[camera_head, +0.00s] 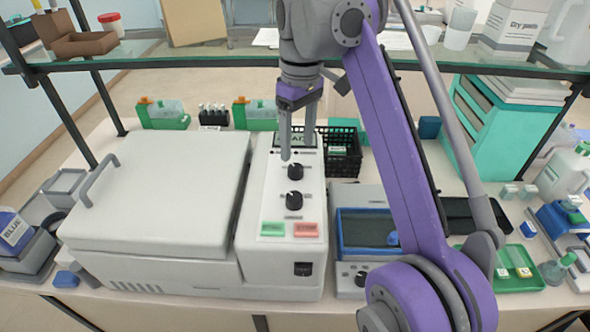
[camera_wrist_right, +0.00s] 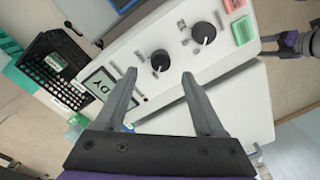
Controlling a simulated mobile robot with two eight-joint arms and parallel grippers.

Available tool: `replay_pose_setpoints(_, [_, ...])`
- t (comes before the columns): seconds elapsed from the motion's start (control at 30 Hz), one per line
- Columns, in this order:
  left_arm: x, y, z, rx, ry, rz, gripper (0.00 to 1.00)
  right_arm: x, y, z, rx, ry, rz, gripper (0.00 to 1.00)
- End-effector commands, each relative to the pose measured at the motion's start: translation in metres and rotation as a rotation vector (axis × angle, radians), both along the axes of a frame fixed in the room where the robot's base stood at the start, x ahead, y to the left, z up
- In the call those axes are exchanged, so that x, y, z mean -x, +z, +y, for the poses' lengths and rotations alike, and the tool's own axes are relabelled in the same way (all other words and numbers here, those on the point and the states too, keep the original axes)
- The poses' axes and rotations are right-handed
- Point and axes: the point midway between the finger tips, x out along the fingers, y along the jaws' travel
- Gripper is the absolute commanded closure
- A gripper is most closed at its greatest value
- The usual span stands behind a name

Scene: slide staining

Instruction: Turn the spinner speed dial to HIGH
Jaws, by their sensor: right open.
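The white spinner's control panel (camera_head: 264,190) carries two black dials, an upper dial (camera_head: 295,171) next to the display and a lower dial (camera_head: 294,200). Their labels are too small to read. My right gripper (camera_head: 297,153) points down over the panel's upper end, open and empty. In the right wrist view, the upper dial (camera_wrist_right: 160,60) shows between and just beyond the fingertips (camera_wrist_right: 159,74); I cannot tell whether they touch it. The lower dial (camera_wrist_right: 203,32) is farther off. What looks like my left gripper (camera_wrist_right: 290,40) shows small at the right edge there.
The spinner's closed lid (camera_head: 160,190) with a grey handle is left of the panel. A green button (camera_head: 272,229) and red button (camera_head: 306,230) sit below the dials. A black crate (camera_head: 340,152) stands close right of the panel. A glass shelf (camera_head: 200,59) spans above.

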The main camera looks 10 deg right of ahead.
Motion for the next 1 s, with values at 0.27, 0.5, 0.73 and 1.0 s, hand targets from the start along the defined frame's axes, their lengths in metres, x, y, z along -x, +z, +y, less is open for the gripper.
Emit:
replay_pose_setpoints(0.27, [0.005, -0.023, 0.000, 0.000, 0.000, 0.010, 0.29, 0.002, -0.047, 0.002, 0.001, 0.000, 0.001, 0.29])
replay_pose_setpoints(0.5, [0.006, -0.025, 0.000, 0.000, 0.000, 0.011, 0.29, 0.002, -0.058, 0.002, 0.000, 0.000, 0.000, 0.29])
replay_pose_setpoints(0.73, [0.006, -0.025, 0.000, 0.000, 0.000, 0.011, 0.29, 0.002, -0.057, 0.003, 0.000, 0.000, 0.000, 0.32])
replay_pose_setpoints(1.0, [0.006, -0.025, 0.000, 0.000, 0.000, 0.011, 0.29, 0.002, -0.057, 0.003, 0.000, 0.000, 0.000, 0.81])
